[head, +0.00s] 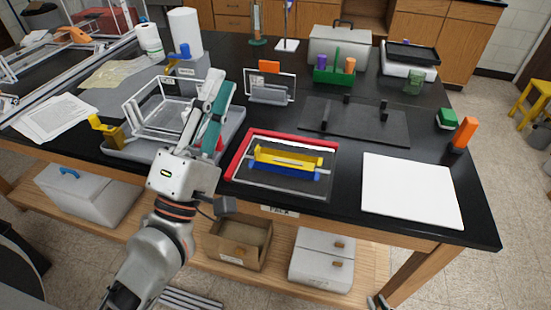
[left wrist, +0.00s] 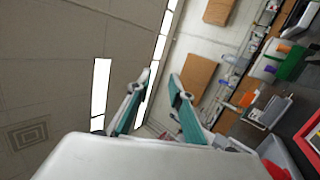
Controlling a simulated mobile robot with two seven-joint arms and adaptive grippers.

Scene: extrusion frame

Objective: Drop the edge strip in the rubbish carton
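The open brown carton (head: 240,243) stands on the lower shelf under the bench's front edge. A thin white jagged strip (head: 300,142) runs along the back of the red-edged frame (head: 239,152) on the bench; I take it for the edge strip but cannot be sure. My left gripper (head: 222,82) points up above the grey tray, left of the red-edged frame. In the left wrist view its two teal-padded fingers (left wrist: 160,77) are apart with nothing between them. What seems to be my right gripper (head: 378,302) barely shows at the bottom edge, its state unclear.
A yellow and blue part (head: 290,160) lies in the red-edged frame. A white board (head: 411,190) and a dark mat (head: 355,122) lie to the right. The grey tray (head: 128,152) holds a white wire frame.

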